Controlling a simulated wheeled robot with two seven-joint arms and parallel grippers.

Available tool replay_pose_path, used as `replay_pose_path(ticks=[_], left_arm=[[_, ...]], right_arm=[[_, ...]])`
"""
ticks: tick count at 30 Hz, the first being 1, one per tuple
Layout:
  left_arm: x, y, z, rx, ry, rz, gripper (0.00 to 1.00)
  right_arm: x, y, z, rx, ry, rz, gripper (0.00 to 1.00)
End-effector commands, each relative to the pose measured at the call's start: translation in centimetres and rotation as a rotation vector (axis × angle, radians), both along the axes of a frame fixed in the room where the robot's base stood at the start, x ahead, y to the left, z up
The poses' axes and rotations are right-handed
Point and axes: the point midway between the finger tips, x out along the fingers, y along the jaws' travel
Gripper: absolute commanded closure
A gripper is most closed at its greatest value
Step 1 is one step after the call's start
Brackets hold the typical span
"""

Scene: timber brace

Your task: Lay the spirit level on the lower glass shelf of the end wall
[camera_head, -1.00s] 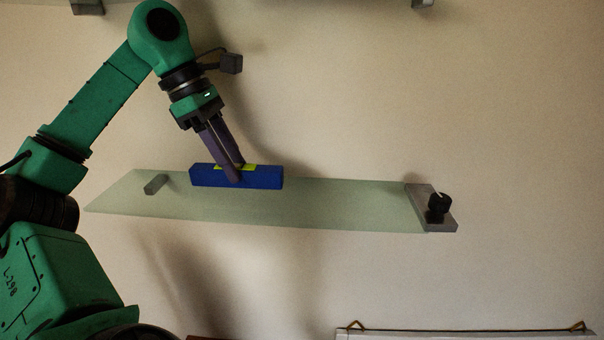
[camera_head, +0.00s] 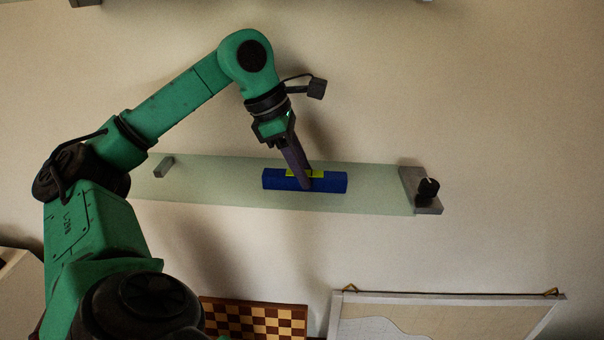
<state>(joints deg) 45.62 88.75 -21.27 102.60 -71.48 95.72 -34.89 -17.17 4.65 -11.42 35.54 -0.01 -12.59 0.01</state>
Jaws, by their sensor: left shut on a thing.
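The spirit level (camera_head: 332,183) is a blue bar with a yellow-green patch on top. My left gripper (camera_head: 306,180) is shut on it near its middle, with the fingers pointing down. The level lies lengthwise along the lower glass shelf (camera_head: 225,188), in front of or over its middle part. I cannot tell whether it touches the glass. The shelf is a pale green see-through plate on the wall. My right gripper is not in view.
A grey bracket with a black knob (camera_head: 428,188) sits at the shelf's right end, and a small grey bracket (camera_head: 164,167) near its left. Below are a chessboard (camera_head: 255,318) and a framed board (camera_head: 440,312). The glass between level and knob is clear.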

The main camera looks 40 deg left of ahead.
Motion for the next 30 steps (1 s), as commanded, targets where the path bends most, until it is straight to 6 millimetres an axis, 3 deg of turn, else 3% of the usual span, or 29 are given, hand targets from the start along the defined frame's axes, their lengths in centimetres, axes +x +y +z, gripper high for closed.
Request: replay_pose_path(ticks=[6,7,9,19,23,26,27,30], left_arm=[[0.0,0.0,-0.2,0.0,0.001,0.0,1.0],[0.0,0.0,-0.2,0.001,0.002,0.001,0.59],[0.0,0.0,0.0,0.001,0.002,0.001,0.33],[0.0,0.0,0.2,0.001,0.002,0.0,0.33],[-0.2,0.4,1.4,0.001,-0.001,0.0,0.33],[-0.7,1.0,3.5,-0.002,-0.003,0.0,0.33],[-1.4,2.1,1.9,0.002,0.002,0.009,0.33],[-3.0,4.3,1.6,0.003,0.002,0.01,0.33]], right_arm=[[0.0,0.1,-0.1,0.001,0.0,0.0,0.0],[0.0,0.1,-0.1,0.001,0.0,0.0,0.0],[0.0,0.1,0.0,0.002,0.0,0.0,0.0],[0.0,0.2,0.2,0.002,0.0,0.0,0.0],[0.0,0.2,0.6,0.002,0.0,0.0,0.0],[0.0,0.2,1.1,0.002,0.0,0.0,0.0],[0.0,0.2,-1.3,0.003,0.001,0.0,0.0],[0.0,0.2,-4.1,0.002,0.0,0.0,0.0]])
